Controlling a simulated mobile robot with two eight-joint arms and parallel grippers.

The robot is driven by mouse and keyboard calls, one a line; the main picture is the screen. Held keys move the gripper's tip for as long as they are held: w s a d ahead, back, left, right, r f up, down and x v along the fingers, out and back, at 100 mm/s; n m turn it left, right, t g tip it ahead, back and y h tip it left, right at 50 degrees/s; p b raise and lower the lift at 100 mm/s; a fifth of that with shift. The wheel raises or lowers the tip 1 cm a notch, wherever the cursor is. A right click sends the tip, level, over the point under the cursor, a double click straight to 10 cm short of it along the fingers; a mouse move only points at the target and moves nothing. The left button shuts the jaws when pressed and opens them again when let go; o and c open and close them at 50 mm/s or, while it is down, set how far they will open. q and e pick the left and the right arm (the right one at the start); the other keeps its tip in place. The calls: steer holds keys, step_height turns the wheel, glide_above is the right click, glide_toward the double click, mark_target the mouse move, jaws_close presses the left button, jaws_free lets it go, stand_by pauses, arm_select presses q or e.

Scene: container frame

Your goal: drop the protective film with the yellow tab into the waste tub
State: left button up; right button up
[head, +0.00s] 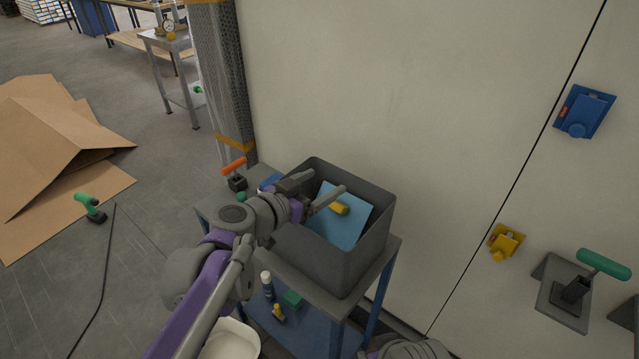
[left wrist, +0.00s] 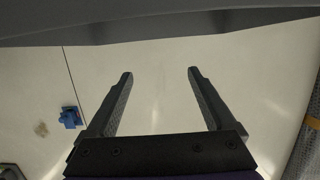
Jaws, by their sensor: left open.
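The protective film (head: 340,217) is a light blue sheet with a yellow tab (head: 339,208). It leans inside the dark grey waste tub (head: 345,262), which stands on a cart. My left gripper (head: 328,182) is over the tub's opening, its fingers spread above the film. The fingers cover part of the tub's inside. In the left wrist view, my left gripper (left wrist: 160,72) is open with nothing between its fingers. The film does not show in that view. My right gripper is not in view.
The cart (head: 385,258) stands against a pale wall panel (head: 420,110). An orange-handled tool (head: 235,170) lies behind my left arm. Blue (head: 584,112) and yellow (head: 504,242) fittings and a green-handled plate (head: 566,290) are on the right. Cardboard (head: 50,150) lies on the left floor.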

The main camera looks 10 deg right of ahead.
arm_select(q)
steer(key=shift+s+a, duration=0.1)
steer(key=p+v, duration=0.1)
steer(key=v, duration=1)
steer(key=s+a+f+n+g+y+p, duration=0.2)
steer(key=s+a+f+n+y+p, duration=0.2)
steer(key=s+a, duration=0.5)
steer(key=s+a+f+n+g+y+p, duration=0.2)
steer(key=s+a+f+n+y+p, duration=0.2)
steer(key=a, duration=0.8)
steer(key=s+f+n+y, duration=0.2)
steer(key=s+f+y, duration=0.2)
steer(key=s+f, duration=0.1)
steer(key=shift+s+a+f+p, duration=0.3)
steer(key=shift+f, duration=0.4)
